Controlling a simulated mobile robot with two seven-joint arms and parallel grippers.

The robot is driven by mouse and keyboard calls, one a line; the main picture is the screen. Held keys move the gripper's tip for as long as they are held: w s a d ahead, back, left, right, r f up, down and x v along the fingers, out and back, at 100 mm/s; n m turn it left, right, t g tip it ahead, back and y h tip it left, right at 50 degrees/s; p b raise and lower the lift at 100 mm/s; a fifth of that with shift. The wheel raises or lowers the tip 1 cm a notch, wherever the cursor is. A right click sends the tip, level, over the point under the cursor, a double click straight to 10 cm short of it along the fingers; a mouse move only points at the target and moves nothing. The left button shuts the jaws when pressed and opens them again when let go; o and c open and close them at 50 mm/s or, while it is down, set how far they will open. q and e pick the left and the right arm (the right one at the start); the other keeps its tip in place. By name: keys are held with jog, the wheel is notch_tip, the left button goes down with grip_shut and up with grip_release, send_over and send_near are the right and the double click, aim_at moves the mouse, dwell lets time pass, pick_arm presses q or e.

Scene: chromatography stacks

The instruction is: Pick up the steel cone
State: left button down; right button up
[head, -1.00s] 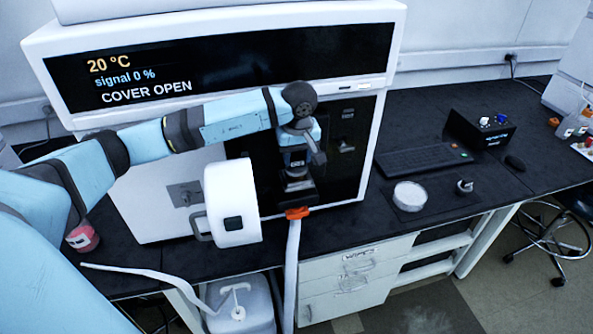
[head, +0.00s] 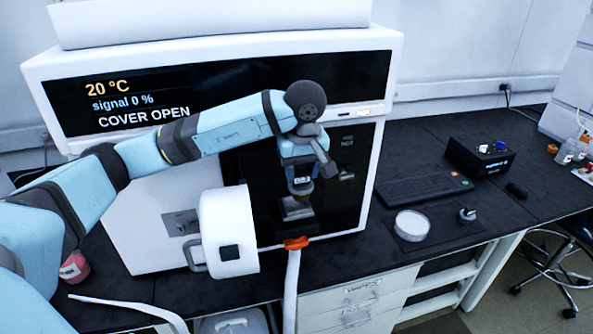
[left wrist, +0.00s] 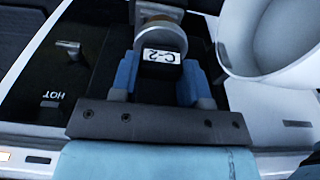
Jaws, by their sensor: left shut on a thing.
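My left gripper (head: 300,184) is in front of the dark opening of the white instrument (head: 110,190). In the left wrist view its two blue fingers (left wrist: 156,85) are shut on a dark block labelled C-2 (left wrist: 160,60). A round, brownish metal end shows just beyond the block; I take this held piece to be the steel cone. In the head view the fingers and wrist hide most of it. A dark block (head: 297,210) shows just below the gripper; whether they touch I cannot tell. My right gripper is not in view.
The white round cover (head: 228,225) stands open left of the gripper. An orange clip (head: 297,243) with a white hose is below. A dish (head: 411,225) and a small metal part (head: 467,214) lie on a dark mat at right, near a keyboard (head: 424,188).

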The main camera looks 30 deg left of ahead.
pick_arm(q)
jog(key=s+d+b, duration=0.2)
jog(key=s+d, duration=0.8)
jog(key=d, duration=0.1)
jog(key=shift+d, duration=0.35)
jog(key=shift+w, duration=0.1)
dwell(0.4)
